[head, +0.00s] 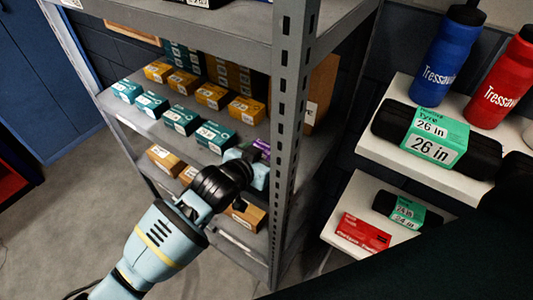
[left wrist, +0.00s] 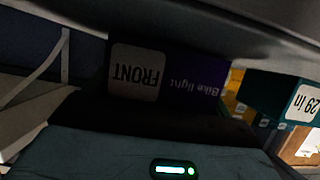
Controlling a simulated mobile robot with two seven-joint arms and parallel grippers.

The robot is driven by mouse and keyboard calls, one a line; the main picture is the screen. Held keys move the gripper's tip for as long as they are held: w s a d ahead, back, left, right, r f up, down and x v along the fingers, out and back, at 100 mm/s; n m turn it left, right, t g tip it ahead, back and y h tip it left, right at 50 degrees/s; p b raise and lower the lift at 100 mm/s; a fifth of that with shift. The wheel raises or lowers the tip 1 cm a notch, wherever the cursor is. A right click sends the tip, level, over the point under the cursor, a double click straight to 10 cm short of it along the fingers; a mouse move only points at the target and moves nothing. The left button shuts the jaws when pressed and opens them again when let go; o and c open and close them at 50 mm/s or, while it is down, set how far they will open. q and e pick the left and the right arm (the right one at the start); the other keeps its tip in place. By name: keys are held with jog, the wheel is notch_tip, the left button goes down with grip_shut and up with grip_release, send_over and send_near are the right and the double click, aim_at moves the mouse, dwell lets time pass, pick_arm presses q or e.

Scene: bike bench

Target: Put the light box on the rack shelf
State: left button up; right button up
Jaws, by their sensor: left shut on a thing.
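The light box is purple with a white "FRONT" label and "Bike light" lettering, upside down in the left wrist view (left wrist: 190,78). In the head view only a small purple piece of the light box (head: 263,146) shows beside the rack's front post. My left gripper (head: 252,165) is shut on the box, at the right end of the rack's middle shelf (head: 150,127). Most of the box is hidden behind my wrist and the post in the head view. I cannot tell whether its underside touches the shelf. My right gripper is not in view.
Teal boxes (head: 181,120) and orange boxes (head: 214,96) stand in rows left of my gripper. The grey post (head: 291,110) is close on the right. An upper shelf (head: 215,27) lies overhead. White wall shelves with bottles and tyre packs (head: 435,136) stand farther right.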

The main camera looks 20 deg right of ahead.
pick_arm(q)
jog(key=shift+f, duration=0.15)
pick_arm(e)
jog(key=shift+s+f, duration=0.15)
pick_arm(q)
jog(key=o, duration=0.9)
jog(key=shift+r, duration=0.2)
jog(key=shift+s+a+r, duration=0.25)
jog(key=shift+s+a, duration=0.1)
jog(key=shift+a, duration=0.05)
jog(key=shift+p+v, duration=0.75)
jog(key=shift+v, duration=4.65)
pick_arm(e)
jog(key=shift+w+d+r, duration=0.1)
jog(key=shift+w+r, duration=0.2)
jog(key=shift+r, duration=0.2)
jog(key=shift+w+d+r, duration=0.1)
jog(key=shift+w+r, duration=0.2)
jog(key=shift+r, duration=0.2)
